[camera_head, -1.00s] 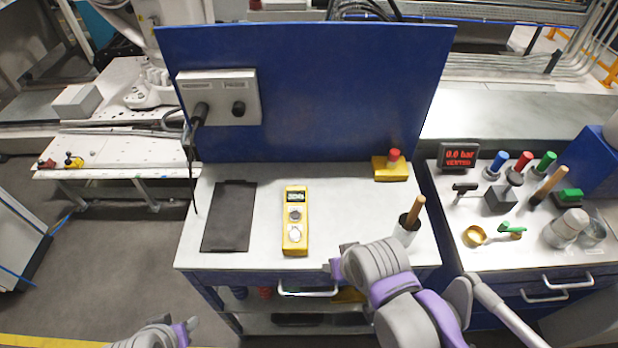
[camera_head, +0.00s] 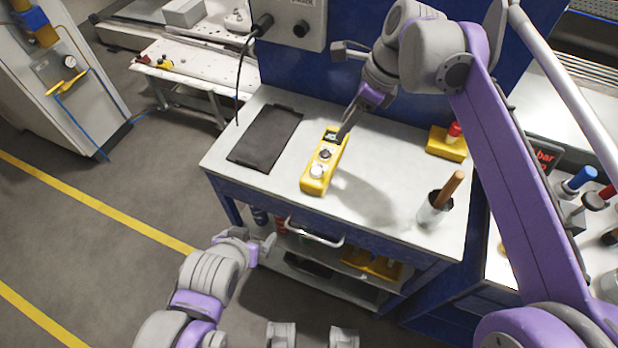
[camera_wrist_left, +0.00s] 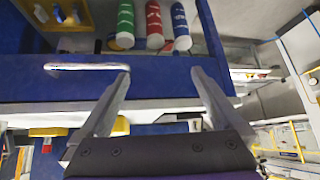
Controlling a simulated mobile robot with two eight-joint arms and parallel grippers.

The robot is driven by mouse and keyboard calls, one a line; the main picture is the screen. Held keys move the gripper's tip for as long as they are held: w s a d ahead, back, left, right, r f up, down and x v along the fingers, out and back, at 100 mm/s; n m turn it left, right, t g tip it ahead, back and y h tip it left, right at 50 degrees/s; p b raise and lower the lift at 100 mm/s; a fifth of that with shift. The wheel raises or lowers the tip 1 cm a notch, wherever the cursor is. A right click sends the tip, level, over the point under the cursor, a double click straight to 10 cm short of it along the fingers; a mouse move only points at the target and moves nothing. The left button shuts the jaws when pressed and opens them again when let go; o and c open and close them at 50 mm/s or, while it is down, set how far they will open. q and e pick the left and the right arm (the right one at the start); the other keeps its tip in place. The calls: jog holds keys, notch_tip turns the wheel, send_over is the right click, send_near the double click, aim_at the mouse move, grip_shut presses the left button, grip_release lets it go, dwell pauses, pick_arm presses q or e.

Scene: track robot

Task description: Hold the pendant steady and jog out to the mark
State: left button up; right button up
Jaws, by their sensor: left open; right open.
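The yellow pendant (camera_head: 323,163), with a small display and grey knobs, lies flat on the pale bench top (camera_head: 385,180). My right gripper (camera_head: 344,130) points down at the pendant's far, display end. It is open; whether its fingers touch the pendant I cannot tell. My left gripper (camera_head: 257,243) is open and empty in front of the bench, below its top edge. In the left wrist view its two fingers (camera_wrist_left: 162,74) are spread, with the drawer handle (camera_wrist_left: 87,67) beyond the left one. I cannot make out a mark for certain.
A dark mat (camera_head: 265,138) lies left of the pendant. A cup with a wooden handle (camera_head: 434,208) and a red-topped yellow button box (camera_head: 447,143) stand to the right. Several coloured cylinders (camera_wrist_left: 153,25) sit below the bench. Yellow lines (camera_head: 90,200) cross the clear floor at left.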

aim_at(311, 186)
pick_arm(q)
jog(key=w+d+r+m+t+h, duration=0.3)
jog(key=w+d+r+t+h, duration=0.15)
jog(key=d+r, duration=0.45)
jog(key=shift+t+y, duration=0.25)
jog(key=shift+s+d+f+x, duration=0.1)
jog(key=shift+s+f+x, duration=0.1)
jog(key=shift+x, duration=1.65)
jog(key=shift+s+d+f+x, duration=0.15)
jog(key=shift+f+x, duration=0.1)
jog(key=shift+x, duration=1.6)
jog(key=shift+s+d+f+x, duration=0.1)
jog(key=shift+f+x, duration=0.1)
jog(key=shift+x, duration=1.7)
grip_shut()
pick_arm(e)
grip_shut()
